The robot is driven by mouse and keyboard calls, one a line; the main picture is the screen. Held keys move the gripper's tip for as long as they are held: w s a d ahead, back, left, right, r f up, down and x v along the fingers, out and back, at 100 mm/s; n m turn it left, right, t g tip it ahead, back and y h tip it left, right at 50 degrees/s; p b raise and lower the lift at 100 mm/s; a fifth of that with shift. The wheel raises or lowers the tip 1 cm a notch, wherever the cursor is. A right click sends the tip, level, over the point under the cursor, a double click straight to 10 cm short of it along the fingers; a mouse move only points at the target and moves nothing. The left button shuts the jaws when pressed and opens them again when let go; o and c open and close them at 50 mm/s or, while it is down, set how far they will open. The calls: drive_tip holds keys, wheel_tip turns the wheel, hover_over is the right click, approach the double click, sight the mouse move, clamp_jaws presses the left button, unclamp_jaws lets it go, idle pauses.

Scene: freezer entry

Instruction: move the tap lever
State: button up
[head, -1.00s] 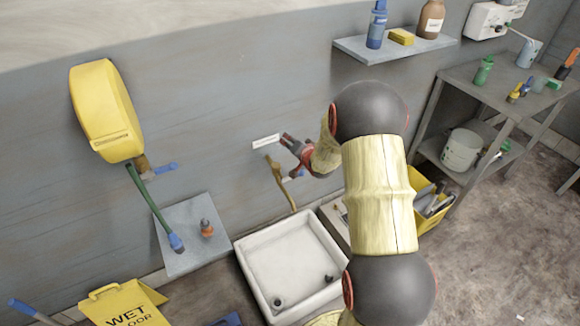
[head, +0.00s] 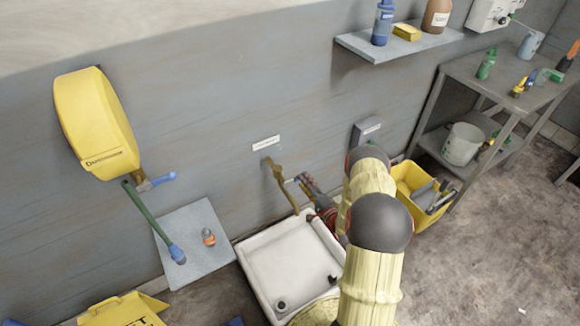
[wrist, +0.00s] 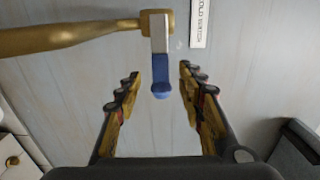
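The brass tap (head: 278,180) sticks out of the wall above the white sink, under a small white label. In the wrist view its brass spout (wrist: 70,38) runs off to the left, and the tap lever (wrist: 161,85), a grey metal bar with a blue end, points down toward me. My gripper (wrist: 160,73) is open and empty, with one finger on each side of the lever's blue end in the picture. I see no clear contact. In the head view my gripper (head: 303,183) is just right of the tap, and the lever is hard to make out there.
The white sink (head: 290,262) lies below. A grey wall box (head: 366,130), a yellow bin (head: 412,180) and a shelf (head: 400,42) are to the right.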

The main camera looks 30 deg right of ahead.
drive_tip(key=w+b, duration=0.2)
drive_tip(key=w, duration=0.6)
drive_tip(key=shift+d, duration=0.25)
drive_tip(key=shift+w, duration=0.1)
drive_tip(key=shift+c, duration=1.1)
drive_tip(key=c, duration=0.5)
drive_tip(key=shift+c, duration=1.2)
drive_tip(key=shift+f, duration=0.1)
clamp_jaws()
